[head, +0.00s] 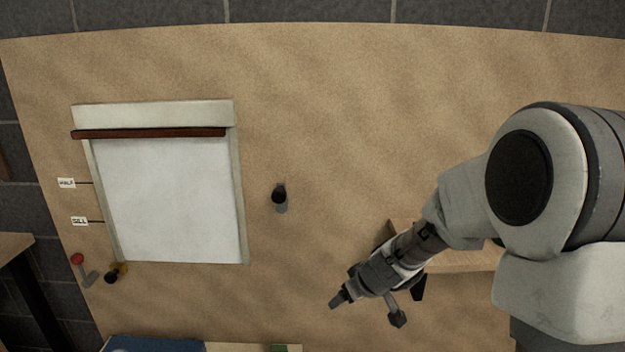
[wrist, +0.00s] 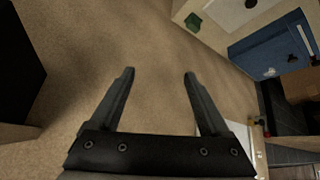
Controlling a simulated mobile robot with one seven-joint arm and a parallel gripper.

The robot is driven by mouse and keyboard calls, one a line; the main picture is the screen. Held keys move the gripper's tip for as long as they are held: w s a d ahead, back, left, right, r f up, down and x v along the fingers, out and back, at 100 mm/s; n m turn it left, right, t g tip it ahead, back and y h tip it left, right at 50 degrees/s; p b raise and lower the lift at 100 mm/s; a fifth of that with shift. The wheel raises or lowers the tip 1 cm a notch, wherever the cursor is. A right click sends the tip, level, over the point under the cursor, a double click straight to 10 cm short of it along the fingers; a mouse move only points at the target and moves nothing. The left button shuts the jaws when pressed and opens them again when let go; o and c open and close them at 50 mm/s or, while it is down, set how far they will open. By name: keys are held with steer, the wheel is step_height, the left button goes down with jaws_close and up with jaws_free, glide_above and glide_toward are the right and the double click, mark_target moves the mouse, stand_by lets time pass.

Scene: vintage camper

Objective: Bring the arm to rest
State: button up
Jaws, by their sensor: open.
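My arm reaches in from the right side of the head view. My gripper (head: 342,300) hangs at its end, pointing down and to the left, in front of the tan wall panel. In the wrist view my gripper (wrist: 159,75) shows its two dark fingers spread apart with nothing between them. The gripper is open and touches nothing that I can see. Behind the fingers lies plain tan surface.
A white window blind (head: 170,195) with a dark red bar (head: 150,133) is at left, beside labels "HALF" and "SILL". A red-knobbed lever (head: 79,262) is below. A dark knob (head: 280,195) is mid-panel. A wooden shelf (head: 465,259) is behind my arm. A blue box (wrist: 270,52) shows too.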

steer(key=s+r+m, duration=0.1)
steer(key=s+r, duration=1)
steer(key=r, duration=0.1)
steer(key=s+d+r+m+h+p, duration=0.1)
steer(key=s+d+r+m, duration=0.15)
steer(key=s, duration=0.65)
steer(key=s+d+r+m+h, duration=0.2)
steer(key=s+d+r, duration=0.15)
steer(key=s, duration=0.45)
step_height(320, 180, up, 12)
steer(key=p, duration=1.3)
steer(key=shift+w+g, duration=0.15)
steer(key=shift+g, duration=0.25)
